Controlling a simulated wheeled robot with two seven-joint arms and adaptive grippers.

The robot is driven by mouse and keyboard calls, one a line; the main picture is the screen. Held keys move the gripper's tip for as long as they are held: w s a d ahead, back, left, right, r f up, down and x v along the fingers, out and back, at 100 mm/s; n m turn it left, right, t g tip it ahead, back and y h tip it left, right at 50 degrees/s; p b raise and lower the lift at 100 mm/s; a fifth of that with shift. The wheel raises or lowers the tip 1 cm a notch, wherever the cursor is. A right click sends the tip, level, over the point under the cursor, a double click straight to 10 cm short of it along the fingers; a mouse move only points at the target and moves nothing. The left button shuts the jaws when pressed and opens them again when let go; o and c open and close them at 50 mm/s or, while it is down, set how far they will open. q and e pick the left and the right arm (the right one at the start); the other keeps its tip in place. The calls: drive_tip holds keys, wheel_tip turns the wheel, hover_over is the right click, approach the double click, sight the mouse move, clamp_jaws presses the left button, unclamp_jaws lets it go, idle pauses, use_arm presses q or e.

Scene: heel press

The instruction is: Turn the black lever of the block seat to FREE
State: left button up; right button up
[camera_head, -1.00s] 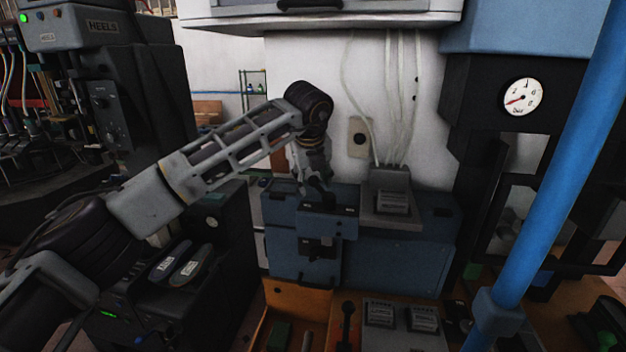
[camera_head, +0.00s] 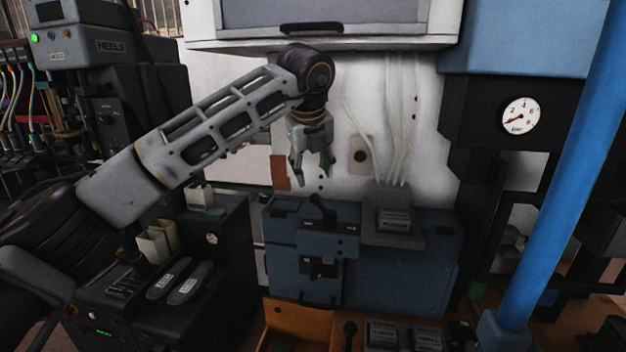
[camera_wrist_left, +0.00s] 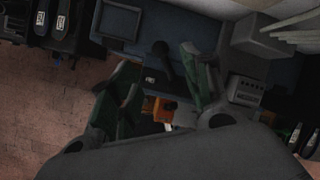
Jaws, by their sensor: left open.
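The block seat (camera_head: 327,244) is a blue box-like unit on the front of the blue bench body. Its black lever (camera_head: 322,210) stands on top, leaning up and to the left. The lever also shows in the left wrist view (camera_wrist_left: 161,60), between the fingers. My left gripper (camera_head: 312,180) is open and empty, pointing down just above the lever, apart from it. Its green-padded fingers show in the left wrist view (camera_wrist_left: 160,88). The lettering near the lever is too small to read. My right gripper is not in view.
A grey block with labels (camera_head: 393,220) and cables stands right of the lever. An orange tray (camera_head: 298,318) lies below in front. A blue post (camera_head: 560,190) crosses the right side. A white cabinet (camera_head: 330,42) hangs above my left arm.

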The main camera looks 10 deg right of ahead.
use_arm(q)
drive_tip(key=shift+s+a+r, duration=0.1)
drive_tip(key=shift+s+r, duration=0.2)
drive_tip(key=shift+r, duration=0.35)
